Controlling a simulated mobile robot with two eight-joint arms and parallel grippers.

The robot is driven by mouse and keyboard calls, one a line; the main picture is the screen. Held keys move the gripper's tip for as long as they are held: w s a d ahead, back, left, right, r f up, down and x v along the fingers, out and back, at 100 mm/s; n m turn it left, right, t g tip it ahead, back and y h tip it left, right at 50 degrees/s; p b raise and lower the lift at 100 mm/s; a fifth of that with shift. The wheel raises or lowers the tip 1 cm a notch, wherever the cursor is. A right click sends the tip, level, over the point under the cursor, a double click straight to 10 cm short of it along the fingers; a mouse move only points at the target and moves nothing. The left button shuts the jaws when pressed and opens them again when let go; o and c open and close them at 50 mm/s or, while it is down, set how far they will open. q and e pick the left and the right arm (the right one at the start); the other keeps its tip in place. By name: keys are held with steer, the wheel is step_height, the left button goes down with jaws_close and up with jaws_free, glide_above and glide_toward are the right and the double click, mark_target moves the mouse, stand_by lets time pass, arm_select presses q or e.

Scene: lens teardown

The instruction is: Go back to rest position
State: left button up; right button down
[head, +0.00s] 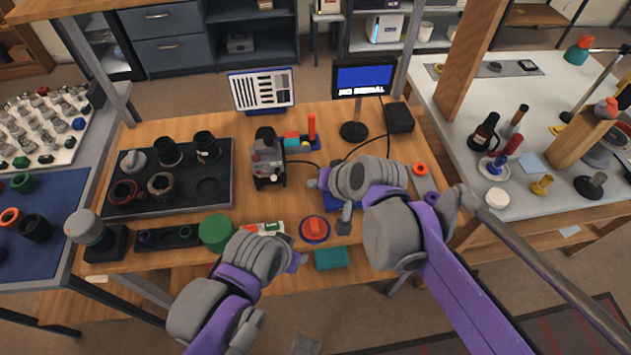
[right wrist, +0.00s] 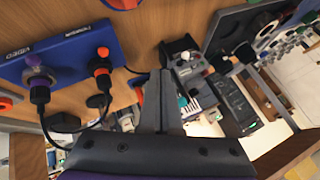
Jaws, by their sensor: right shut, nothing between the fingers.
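My right gripper (head: 343,228) hangs under the grey and purple right wrist, over the front middle of the wooden workbench. In the right wrist view its two dark fingers (right wrist: 160,82) are together, with nothing between them. A blue box marked VIDEO (right wrist: 62,68) with purple and orange plugs lies beside the fingers in that view. In the head view the right wrist partly hides this blue box (head: 337,206). My left arm comes in from the bottom and ends near the bench's front edge; its fingers do not show.
A dark tray (head: 222,150) holds several lens parts at left. A grey device (head: 267,160) stands mid-bench, with a monitor (head: 363,78) behind. A green cylinder (head: 215,233) and a red round button (head: 314,228) lie near the front edge. A white side table (head: 450,110) stands at right.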

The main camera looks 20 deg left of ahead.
steer(key=s+d+m+t+h+p, duration=0.1)
steer(key=s+d+m+h+p, duration=0.15)
steer(key=d, duration=1.45)
steer(key=s+d+f+h, duration=0.1)
steer(key=s+d, duration=0.2)
steer(key=d, duration=0.3)
steer(key=s+d+f+m+h+p, duration=0.1)
steer(key=s+d+h, duration=0.1)
steer(key=d, duration=0.4)
steer(key=s+d+f+h, duration=0.1)
steer(key=s+d, duration=0.4)
steer(key=d, duration=0.1)
steer(key=shift+d+f+t+h+p, duration=0.15)
steer(key=shift+d+t+h+p, duration=0.15)
steer(key=shift+t+h+p, duration=0.1)
steer(key=shift+w+m, duration=0.1)
steer(key=shift+m, duration=0.15)
